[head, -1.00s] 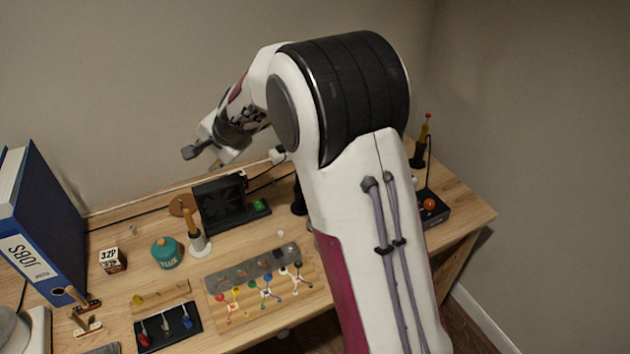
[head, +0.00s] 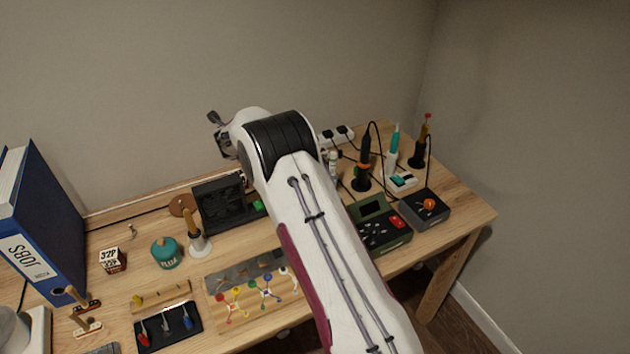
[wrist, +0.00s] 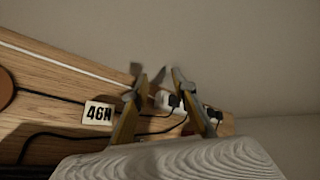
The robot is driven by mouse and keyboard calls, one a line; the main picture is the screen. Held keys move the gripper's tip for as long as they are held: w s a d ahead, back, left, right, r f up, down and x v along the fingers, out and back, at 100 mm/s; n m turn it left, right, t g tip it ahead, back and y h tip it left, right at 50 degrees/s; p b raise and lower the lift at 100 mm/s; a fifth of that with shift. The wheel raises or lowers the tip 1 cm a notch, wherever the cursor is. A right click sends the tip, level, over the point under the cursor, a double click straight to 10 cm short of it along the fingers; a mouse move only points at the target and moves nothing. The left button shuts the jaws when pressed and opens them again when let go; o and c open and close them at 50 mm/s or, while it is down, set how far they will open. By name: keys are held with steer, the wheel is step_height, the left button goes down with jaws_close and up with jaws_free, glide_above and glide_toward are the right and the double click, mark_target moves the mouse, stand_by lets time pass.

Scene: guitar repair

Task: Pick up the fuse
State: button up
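My gripper (head: 214,132) is raised above the back of the workbench (head: 463,207), close to the wall in the head view. In the wrist view its two fingers (wrist: 158,78) stand apart with nothing held between them, so it is open. I cannot make out a fuse for certain in either view. A small pale item (head: 132,231) stands on the bench at the left, too small to identify. My arm hides part of the bench's middle.
A black fan unit (head: 220,203) stands below my gripper. A white power strip (wrist: 167,100) and a 46N card (wrist: 98,113) lie along the back edge. Soldering tools (head: 364,160) stand upright at the right; a blue binder (head: 50,220) stands at the left.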

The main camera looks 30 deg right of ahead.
steer(key=s+d+f+m+g+h, duration=0.1)
steer(key=d+f+m, duration=0.1)
steer(key=d+m, duration=0.1)
steer(key=s+d+f+m+g+h, duration=0.1)
steer(key=d+f+m+g+h, duration=0.1)
steer(key=m, duration=0.3)
steer(key=s+d+f+m+g+h, duration=0.1)
steer(key=d+f+m, duration=0.2)
steer(key=d+m, duration=0.1)
steer(key=shift+s+d+f+m+h, duration=0.2)
steer(key=shift+s+f+m+h, duration=0.1)
steer(key=shift+s+m, duration=0.1)
steer(key=s+m+g, duration=0.1)
steer(key=m, duration=0.1)
steer(key=s+d+m+g, duration=0.1)
steer(key=m, duration=0.1)
steer(key=s+m+g, duration=0.1)
steer(key=s+m, duration=0.1)
steer(key=shift+d+r, duration=0.15)
steer(key=shift+r, duration=0.1)
steer(key=s+m+g, duration=0.1)
steer(key=s+m, duration=0.1)
steer(key=s+m+g, duration=0.1)
steer(key=s+m, duration=0.1)
steer(key=s, duration=0.1)
steer(key=shift+f+m+g, duration=0.1)
steer(key=shift+m+g, duration=0.2)
steer(key=shift+g, duration=0.1)
steer(key=shift+s+m, duration=0.4)
steer(key=shift+m, duration=0.2)
